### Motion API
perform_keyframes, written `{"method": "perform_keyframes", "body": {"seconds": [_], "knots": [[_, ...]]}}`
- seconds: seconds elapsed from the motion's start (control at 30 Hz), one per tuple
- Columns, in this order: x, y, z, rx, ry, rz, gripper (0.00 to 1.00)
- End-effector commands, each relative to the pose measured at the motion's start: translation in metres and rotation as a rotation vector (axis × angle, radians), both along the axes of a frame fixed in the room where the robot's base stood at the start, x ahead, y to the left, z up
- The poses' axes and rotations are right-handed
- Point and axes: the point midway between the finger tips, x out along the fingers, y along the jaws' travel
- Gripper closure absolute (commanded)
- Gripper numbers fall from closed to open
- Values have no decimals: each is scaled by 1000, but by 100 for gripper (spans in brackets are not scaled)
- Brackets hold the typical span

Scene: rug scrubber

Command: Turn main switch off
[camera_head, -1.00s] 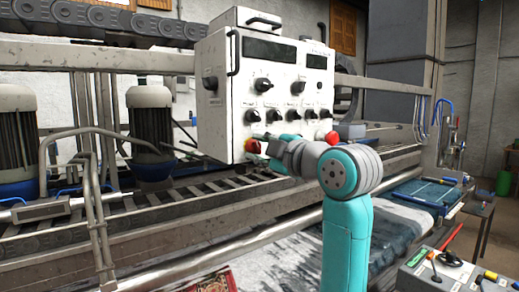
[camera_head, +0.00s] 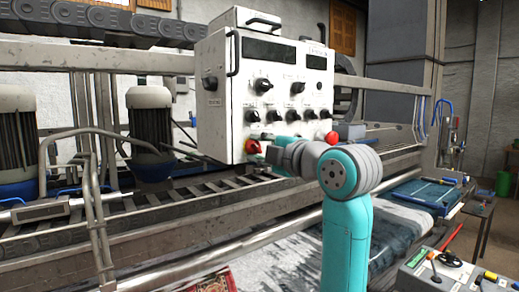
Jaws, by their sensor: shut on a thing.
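A white control cabinet (camera_head: 228,112) stands in the middle of the view. A red rotary switch on a yellow plate (camera_head: 252,147) sits at the lower left of its front panel. My gripper (camera_head: 262,142) is at the front panel, shut on the red rotary switch, reaching it from the right. The fingertips are small and partly hidden, so the exact grip is hard to see. The switch's labels are too small to read.
Several black knobs (camera_head: 263,85) are on the panel above my gripper. A red mushroom button (camera_head: 332,138) is near my wrist. A dark knob (camera_head: 210,83) is on the cabinet's left side. A metal rail frame (camera_head: 150,235) runs in front.

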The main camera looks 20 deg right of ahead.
Motion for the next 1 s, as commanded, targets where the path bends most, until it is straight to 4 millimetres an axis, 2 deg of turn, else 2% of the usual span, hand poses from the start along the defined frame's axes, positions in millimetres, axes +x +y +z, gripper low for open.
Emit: {"method": "perform_keyframes", "body": {"seconds": [0.07, 0.1, 0.17, 0.57, 0.67, 1.0], "knots": [[0, 1, -1, -1, 3, 1, 100], [0, 1, -1, -1, 4, 2, 56], [0, 1, -1, -1, 3, 1, 41], [-5, -2, 0, 1, 0, 0, 41], [-15, -6, 0, 0, -1, 0, 41], [-77, -26, 0, -1, -1, -1, 41]]}}
